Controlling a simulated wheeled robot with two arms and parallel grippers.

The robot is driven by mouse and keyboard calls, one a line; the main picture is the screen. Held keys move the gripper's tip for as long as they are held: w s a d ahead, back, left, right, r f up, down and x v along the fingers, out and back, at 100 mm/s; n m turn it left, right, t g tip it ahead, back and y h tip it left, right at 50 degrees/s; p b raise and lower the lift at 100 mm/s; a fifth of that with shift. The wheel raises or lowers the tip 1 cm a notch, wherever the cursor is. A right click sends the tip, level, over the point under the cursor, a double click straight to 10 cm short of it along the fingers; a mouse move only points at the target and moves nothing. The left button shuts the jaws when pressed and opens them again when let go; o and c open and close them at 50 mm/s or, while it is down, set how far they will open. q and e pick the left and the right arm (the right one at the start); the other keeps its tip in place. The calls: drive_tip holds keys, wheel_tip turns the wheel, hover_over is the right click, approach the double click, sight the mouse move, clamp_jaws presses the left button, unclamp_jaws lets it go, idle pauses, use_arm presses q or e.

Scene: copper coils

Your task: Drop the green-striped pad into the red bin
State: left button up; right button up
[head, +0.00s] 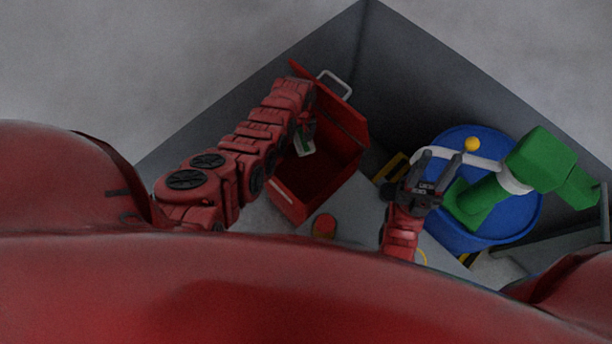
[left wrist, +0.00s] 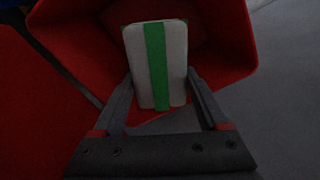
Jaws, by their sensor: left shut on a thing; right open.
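The green-striped pad (left wrist: 158,62) is pale with one green stripe down its middle. My left gripper (left wrist: 160,82) is shut on it, one finger on each side. In the head view the pad (head: 304,146) shows only partly under my left arm, whose hand hides most of the gripper. The pad is over the opening of the red bin (head: 326,174). The bin's red walls also show behind the pad in the left wrist view (left wrist: 226,42). My right gripper (head: 439,157) is open and empty, in front of a blue drum.
A blue drum (head: 513,222) stands at the right with a green, angular object (head: 541,157) above it. A yellow ball (head: 472,144) is near my right fingers. A small red-topped object (head: 324,225) stands near the bin. Grey walls (head: 430,62) enclose the area.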

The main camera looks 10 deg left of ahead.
use_arm(q)
drive_tip(key=shift+f, duration=0.35)
drive_tip(key=shift+r, duration=0.1)
drive_tip(key=o, duration=1.1)
drive_tip(key=shift+r, duration=0.8)
wheel_tip(320, 180, up, 16)
drive_tip(key=shift+f+p, duration=0.1)
drive_tip(key=shift+p, duration=0.9)
